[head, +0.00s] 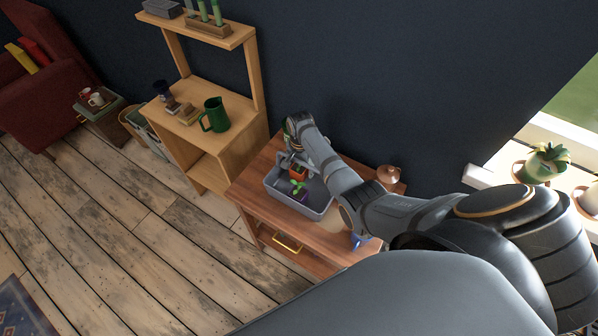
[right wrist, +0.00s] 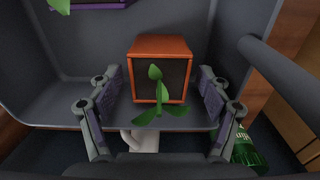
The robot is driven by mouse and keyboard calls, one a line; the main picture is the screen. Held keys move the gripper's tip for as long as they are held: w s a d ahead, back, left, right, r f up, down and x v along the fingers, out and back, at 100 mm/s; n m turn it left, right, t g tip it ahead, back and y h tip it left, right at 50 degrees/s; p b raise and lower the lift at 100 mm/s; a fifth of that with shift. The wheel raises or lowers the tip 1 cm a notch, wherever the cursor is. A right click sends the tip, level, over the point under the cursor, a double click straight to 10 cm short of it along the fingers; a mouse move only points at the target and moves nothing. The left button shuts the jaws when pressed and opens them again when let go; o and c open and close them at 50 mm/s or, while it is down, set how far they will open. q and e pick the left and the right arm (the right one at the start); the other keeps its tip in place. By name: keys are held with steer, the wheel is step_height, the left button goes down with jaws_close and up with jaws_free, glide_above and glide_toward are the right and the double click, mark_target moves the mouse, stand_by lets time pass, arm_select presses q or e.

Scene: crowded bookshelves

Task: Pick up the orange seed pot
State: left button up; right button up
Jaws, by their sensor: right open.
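The orange seed pot (head: 299,173) sits in a grey tray (head: 312,215) on a wooden cabinet. In the right wrist view, the square orange pot (right wrist: 161,48) has dark soil and a green seedling in front of it. My right gripper (right wrist: 160,88) is open, with one finger on each side of the pot and a gap on both sides. In the head view my right gripper (head: 293,157) reaches down into the tray, partly covering the pot. My left gripper is not in view.
A purple pot (head: 301,195) with a seedling stands close to the orange one in the tray. A wooden shelf with a green jug (head: 215,115) stands to the left. A copper-coloured pot (head: 388,174) is at the cabinet's back right.

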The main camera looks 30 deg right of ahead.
steer(key=shift+c, duration=0.2)
steer(key=shift+r, duration=0.1)
steer(key=shift+c, duration=1.4)
steer(key=c, duration=1.1)
steer(key=shift+o, duration=0.2)
steer(key=shift+r, duration=0.5)
step_height(320, 180, up, 15)
step_height(320, 180, up, 12)
steer(key=p, duration=1)
glide_above(300, 166)
